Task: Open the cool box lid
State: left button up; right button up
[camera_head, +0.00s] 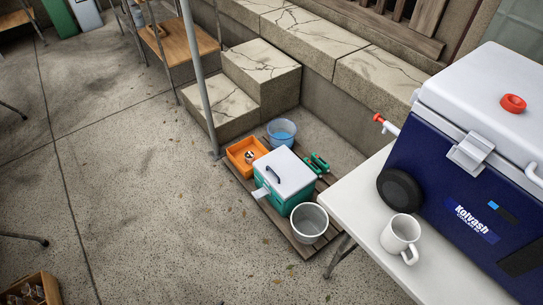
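A small teal box with a white lid (285,173) sits on a wooden pallet on the ground. Its lid looks shut, and a dark handle lies on the lid's left part. A larger dark blue cool box (435,165) marked "Kolvash" stands on the white table at the right. Its white lid (485,85) is shut, with a pale latch (470,152) on the front and a red cap on top. The right side of this box runs out of the picture. Neither of my grippers is in view.
On the pallet (283,228) are an orange crate (236,160), a blue bucket (281,138), a grey bucket (309,222) and a green object (318,164). A white mug (399,233) stands on the white table (362,206). Stone steps (262,70) rise behind.

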aim_at(281, 170)
jog(key=i+j+z, duration=0.1)
jog(key=i+j, duration=0.35)
jog(key=j, duration=0.2)
jog(key=i+j+z, duration=0.25)
jog(key=i+j, duration=0.15)
jog(key=j, duration=0.25)
jog(key=i+j+z, duration=0.1)
jog(key=j, duration=0.3)
jog(key=i+j, duration=0.25)
jog(key=i+j+z, duration=0.05)
jog(key=j, duration=0.05)
